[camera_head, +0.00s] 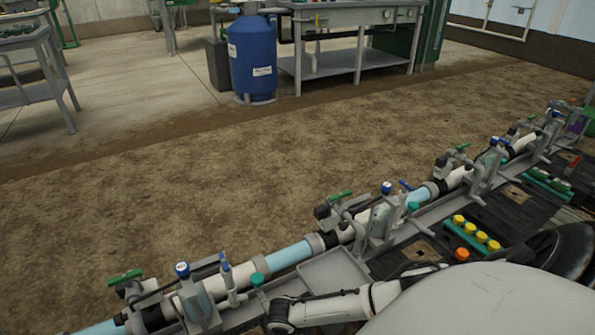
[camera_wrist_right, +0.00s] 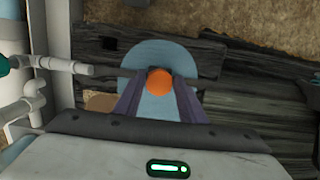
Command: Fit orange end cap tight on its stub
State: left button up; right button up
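The orange end cap (camera_wrist_right: 159,82) shows in the right wrist view as a round orange shape between the two dark fingers of my right gripper (camera_wrist_right: 160,90). The fingers lie close against both its sides and appear shut on it. A pale blue round shape (camera_wrist_right: 153,56) shows behind the cap. I cannot pick out the cap's stub. My left gripper is in neither view.
Grey pipe fittings (camera_wrist_right: 62,66) are at the left of the wrist view, beside dark boards (camera_wrist_right: 235,65). In the head view, a long pipe run with valves (camera_head: 290,255) crosses diagonally.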

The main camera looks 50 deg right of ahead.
jog(key=shift+f, duration=0.4)
dwell(0.3)
jog(key=c, duration=0.4)
jog(key=shift+r+m+p, duration=0.1)
jog(key=shift+m+p, duration=0.2)
jog(key=shift+m, duration=0.4)
jog(key=shift+f+m, duration=0.2)
jog(key=shift+m, duration=0.8)
jog(key=shift+c, duration=0.5)
